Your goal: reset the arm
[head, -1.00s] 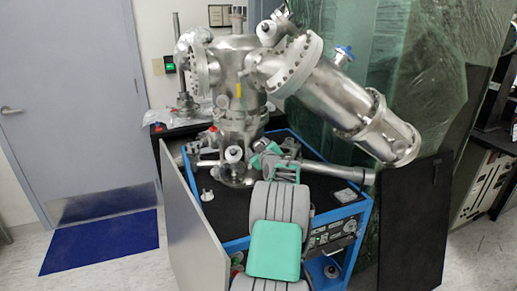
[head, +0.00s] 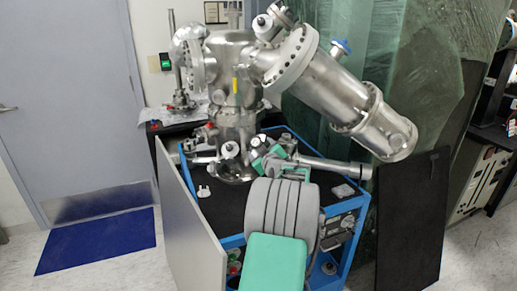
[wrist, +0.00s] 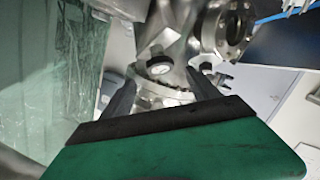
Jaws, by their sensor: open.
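My gripper (wrist: 163,84) is open in the wrist view, its two dark fingers apart with nothing held between them. Beyond the fingers is the steel vacuum chamber (wrist: 160,68), with a round fitting seen between them. In the head view, my grey and green arm reaches up over the front of the blue-framed cart (head: 363,225). Its far end is in front of the lower chamber; the fingertips are hard to pick out there. The chamber (head: 232,75) stands upright on the cart, with a thick steel cylinder (head: 340,95) slanting down to the right.
A grey panel (head: 190,215) stands at the cart's left, and a black panel (head: 410,225) at its right. Green wrapped sheeting (head: 440,80) is behind. A blue mat (head: 97,240) lies by the grey door (head: 75,90), with open floor around it.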

